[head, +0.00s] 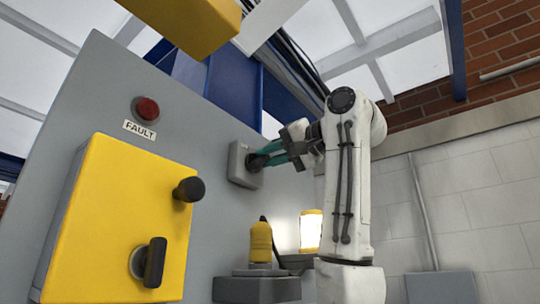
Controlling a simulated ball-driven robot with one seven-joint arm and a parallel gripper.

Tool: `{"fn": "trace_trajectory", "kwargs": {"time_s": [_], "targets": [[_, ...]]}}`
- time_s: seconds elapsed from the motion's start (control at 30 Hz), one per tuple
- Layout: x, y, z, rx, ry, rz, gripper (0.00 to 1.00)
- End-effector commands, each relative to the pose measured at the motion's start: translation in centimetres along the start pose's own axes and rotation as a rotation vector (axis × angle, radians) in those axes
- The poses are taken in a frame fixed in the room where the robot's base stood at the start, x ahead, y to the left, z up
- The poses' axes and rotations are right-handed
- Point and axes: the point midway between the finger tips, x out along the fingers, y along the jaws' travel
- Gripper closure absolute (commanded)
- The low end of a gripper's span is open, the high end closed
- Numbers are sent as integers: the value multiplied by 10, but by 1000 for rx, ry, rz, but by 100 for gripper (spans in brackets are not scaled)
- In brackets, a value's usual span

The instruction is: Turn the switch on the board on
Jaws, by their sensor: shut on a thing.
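The grey board (105,95) fills the left half of the head view and leans in the picture. A small grey switch box (239,166) is fixed at its right part. My gripper (262,157) reaches in from the right with teal fingers. It is shut on the dark switch knob on the front of this box. The fingers hide most of the knob, so I cannot tell its turned position.
A yellow box (110,220) on the board carries a black round knob (188,189) and a black handle (154,262). A red lamp (146,108) sits above a FAULT label (139,130). A yellow cylinder (261,243) and lit lamp (311,231) stand below my gripper.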

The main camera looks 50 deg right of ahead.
Motion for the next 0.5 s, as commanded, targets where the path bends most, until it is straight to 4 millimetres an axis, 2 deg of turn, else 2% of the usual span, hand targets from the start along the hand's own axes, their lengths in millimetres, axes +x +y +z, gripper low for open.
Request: {"fn": "trace_trajectory", "kwargs": {"time_s": [0.47, 0.5], "targets": [[0, 1, -1, 18, 2, 1, 100], [0, 1, -1, 18, 2, 1, 77]]}}
